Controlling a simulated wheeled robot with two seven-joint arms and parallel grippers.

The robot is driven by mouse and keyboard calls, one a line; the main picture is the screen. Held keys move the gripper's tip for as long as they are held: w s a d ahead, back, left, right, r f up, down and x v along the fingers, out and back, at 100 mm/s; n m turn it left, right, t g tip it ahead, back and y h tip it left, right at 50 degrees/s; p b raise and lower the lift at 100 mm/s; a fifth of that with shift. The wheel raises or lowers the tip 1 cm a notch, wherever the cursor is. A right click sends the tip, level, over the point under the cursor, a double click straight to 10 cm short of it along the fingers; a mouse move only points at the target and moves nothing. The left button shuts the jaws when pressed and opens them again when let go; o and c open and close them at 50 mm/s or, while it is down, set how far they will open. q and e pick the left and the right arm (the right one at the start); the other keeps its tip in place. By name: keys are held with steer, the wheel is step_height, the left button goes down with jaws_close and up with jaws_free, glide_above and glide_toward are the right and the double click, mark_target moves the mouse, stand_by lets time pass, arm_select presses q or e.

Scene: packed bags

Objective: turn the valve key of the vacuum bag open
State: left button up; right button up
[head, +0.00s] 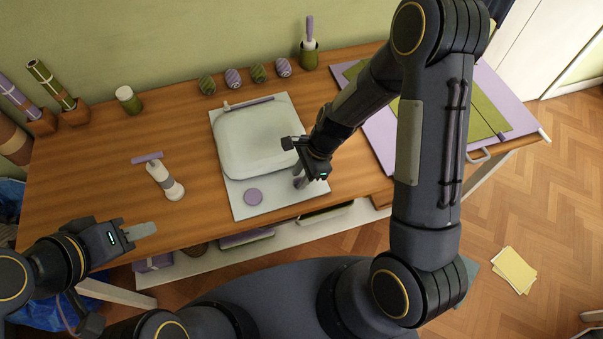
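The vacuum bag (250,140) is a puffy, pale, rounded bag lying on a light grey board (236,205) on the table. A purple bar (248,103) lies along its far edge. A flat purple disc (253,196) lies on the board in front of the bag. My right gripper (299,183) points down at the bag's near right corner, over the board; whether it touches anything is unclear. I cannot make out the valve key; the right gripper may hide it. My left gripper (148,230) is over the table's near left edge, away from the bag, with nothing visible in it.
Several striped balls (232,77), a green jar (128,100) and a green cup (309,56) stand at the back. A purple and green mat (490,110) lies right, partly behind my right arm.

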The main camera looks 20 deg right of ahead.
steer(key=shift+c, duration=0.3)
jaws_close()
